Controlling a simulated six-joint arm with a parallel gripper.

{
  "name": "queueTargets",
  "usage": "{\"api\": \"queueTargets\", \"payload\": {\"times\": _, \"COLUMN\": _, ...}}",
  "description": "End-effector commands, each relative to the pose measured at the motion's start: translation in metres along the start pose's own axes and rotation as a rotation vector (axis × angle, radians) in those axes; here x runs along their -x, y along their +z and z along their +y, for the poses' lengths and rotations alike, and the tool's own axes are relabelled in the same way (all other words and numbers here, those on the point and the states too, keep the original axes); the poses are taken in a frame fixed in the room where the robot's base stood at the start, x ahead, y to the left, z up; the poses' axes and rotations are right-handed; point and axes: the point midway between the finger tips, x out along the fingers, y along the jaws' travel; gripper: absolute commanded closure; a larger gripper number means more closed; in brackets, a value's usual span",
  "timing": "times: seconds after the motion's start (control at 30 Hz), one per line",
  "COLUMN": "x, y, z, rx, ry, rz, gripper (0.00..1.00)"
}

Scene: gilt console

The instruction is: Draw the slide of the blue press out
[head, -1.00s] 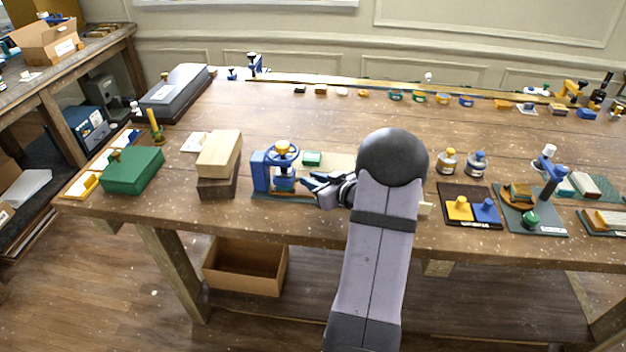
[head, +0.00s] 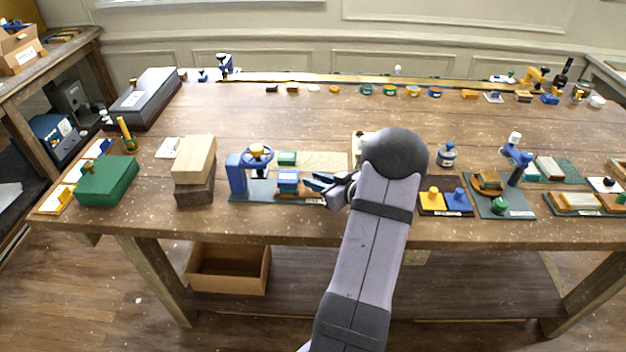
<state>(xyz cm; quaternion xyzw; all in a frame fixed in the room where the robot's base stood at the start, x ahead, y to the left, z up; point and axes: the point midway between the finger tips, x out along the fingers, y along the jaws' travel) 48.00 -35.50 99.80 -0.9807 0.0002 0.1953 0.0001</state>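The blue press (head: 237,174) stands near the front edge of the table, left of my gripper, with a blue handwheel (head: 256,155) with a yellow hub on top. Its slide (head: 298,194) sticks out to the right, and a blue block (head: 288,178) rides on it, clear to the right of the wheel. My gripper (head: 314,184) reaches in from the right, its fingers at the slide's right end. It moves together with the slide and looks shut on it. The gripped part is hidden between the fingers.
Two stacked wooden blocks (head: 194,160) and a green box (head: 107,181) stand left of the press. A green block (head: 287,158) lies just behind it. A dark board with yellow and blue knobs (head: 445,208) lies right of my arm.

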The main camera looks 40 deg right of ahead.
Motion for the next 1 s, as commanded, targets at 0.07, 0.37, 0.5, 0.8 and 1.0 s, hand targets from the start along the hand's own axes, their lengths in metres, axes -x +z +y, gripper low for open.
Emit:
{"api": "queueTargets", "payload": {"times": 0.07, "x": 0.000, "y": 0.000, "z": 0.000, "rx": 0.000, "ry": 0.000, "rz": 0.001, "gripper": 0.72}}
{"api": "queueTargets", "payload": {"times": 0.37, "x": 0.001, "y": 0.000, "z": 0.000, "rx": 0.000, "ry": 0.000, "rz": 0.001, "gripper": 0.72}}
{"api": "queueTargets", "payload": {"times": 0.5, "x": 0.010, "y": 0.000, "z": 0.001, "rx": 0.000, "ry": 0.003, "rz": 0.002, "gripper": 0.72}}
{"api": "queueTargets", "payload": {"times": 0.8, "x": 0.050, "y": 0.001, "z": 0.001, "rx": 0.000, "ry": 0.003, "rz": 0.002, "gripper": 0.72}}
{"api": "queueTargets", "payload": {"times": 1.0, "x": 0.069, "y": 0.001, "z": 0.000, "rx": 0.000, "ry": 0.001, "rz": 0.001, "gripper": 0.72}}
